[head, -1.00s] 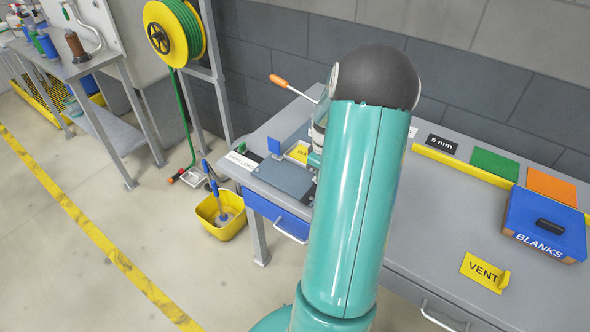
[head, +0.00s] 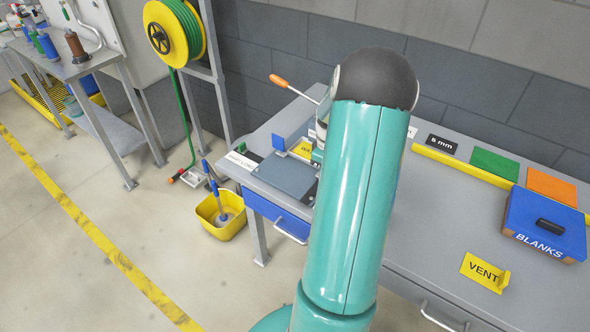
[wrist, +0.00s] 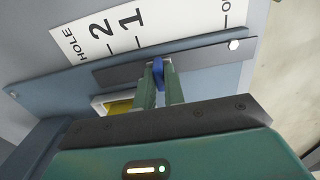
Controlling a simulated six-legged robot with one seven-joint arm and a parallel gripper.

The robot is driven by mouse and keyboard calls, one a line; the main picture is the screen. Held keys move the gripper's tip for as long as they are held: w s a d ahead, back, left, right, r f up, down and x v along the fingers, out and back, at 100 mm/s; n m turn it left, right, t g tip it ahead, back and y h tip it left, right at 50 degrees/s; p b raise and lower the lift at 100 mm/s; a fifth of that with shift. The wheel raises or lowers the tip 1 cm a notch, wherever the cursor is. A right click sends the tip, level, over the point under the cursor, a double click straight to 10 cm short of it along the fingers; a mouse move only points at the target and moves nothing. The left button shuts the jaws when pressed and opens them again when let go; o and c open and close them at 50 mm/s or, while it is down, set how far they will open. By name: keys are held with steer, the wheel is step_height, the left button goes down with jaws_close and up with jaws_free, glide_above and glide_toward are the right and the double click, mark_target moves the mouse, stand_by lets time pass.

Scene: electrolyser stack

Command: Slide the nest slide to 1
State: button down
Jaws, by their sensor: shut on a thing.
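In the wrist view my gripper (wrist: 159,80) has its two green fingers shut on the blue tab (wrist: 158,68) of the nest slide. The tab stands at a long dark bar (wrist: 200,55). Beyond it is a white scale strip (wrist: 165,22) marked HOLE, 2, 1 and a partly cut-off 0. The tab appears a little to the 0 side of the 1 tick; exact alignment cannot be told. In the head view my arm hides the fingers. A blue upright plate (head: 279,143) and a yellow plate (head: 304,148) show beside it.
A grey plate (head: 286,175) lies in front on the bench. To the right are a blue BLANKS box (head: 545,222), a yellow VENT sign (head: 483,270) and a yellow rail (head: 450,163). An orange-handled lever (head: 279,81) rises behind. A yellow bucket (head: 222,215) stands on the floor.

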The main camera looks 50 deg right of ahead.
steer(key=shift+w+d, duration=0.15)
steer(key=shift+d, duration=1)
steer(key=c, duration=1.2)
jaws_free()
steer(key=shift+c, duration=0.2)
steer(key=shift+r, duration=0.1)
steer(key=shift+r, duration=2.9)
steer(key=shift+a, duration=0.1)
